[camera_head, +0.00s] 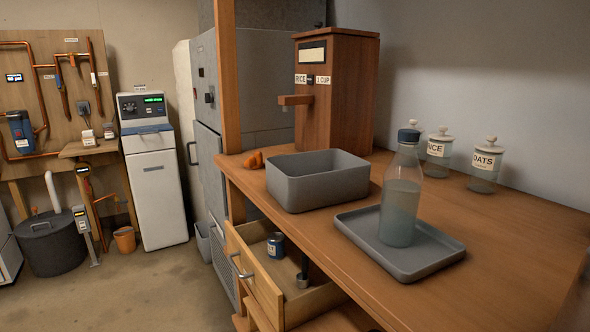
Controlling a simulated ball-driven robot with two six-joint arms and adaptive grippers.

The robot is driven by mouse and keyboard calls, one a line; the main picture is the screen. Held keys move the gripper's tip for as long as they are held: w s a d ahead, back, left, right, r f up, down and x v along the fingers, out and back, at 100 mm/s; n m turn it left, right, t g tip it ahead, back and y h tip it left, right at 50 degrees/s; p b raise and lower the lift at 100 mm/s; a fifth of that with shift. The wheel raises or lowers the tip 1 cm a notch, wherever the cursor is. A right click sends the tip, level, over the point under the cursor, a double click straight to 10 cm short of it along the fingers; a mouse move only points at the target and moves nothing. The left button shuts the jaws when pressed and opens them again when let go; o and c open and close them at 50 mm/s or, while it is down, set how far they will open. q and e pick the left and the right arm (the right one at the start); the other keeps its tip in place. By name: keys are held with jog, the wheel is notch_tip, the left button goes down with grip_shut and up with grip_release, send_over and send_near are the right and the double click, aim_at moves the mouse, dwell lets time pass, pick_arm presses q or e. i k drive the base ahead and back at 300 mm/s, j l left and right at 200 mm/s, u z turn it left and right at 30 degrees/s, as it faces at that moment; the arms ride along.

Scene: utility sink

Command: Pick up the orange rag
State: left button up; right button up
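A small crumpled orange item (253,160), which looks like the orange rag, lies on the wooden counter (500,250). It is near the counter's left end, beside the wooden post and just left of the grey bin. The bin may hide part of it. Neither of my grippers shows in the head view.
The grey open bin (318,194) stands right of the orange item. A grey tray (435,262) holds a bottle (401,200). A rice dispenser (345,95) and labelled jars (485,165) stand behind. An open drawer (262,285) juts out below.

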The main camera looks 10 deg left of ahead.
aim_at(256, 162)
jog(key=z, duration=2.95)
jog(key=u, duration=0.45)
jog(key=k+u, duration=0.1)
jog(key=u, duration=0.85)
jog(key=j+u, duration=0.15)
jog(key=u, duration=0.35)
jog(key=k+u, duration=0.1)
jog(key=u, duration=0.35)
jog(key=j+u, duration=0.1)
jog(key=u, duration=0.4)
jog(key=j+u, duration=0.1)
jog(key=u, duration=0.35)
jog(key=i+z, duration=0.1)
jog(key=z, duration=0.65)
jog(key=i+j+z, duration=0.3)
jog(key=j+z, duration=0.35)
jog(key=i+j+z, duration=0.1)
jog(key=j+z, duration=0.2)
jog(key=j, duration=0.1)
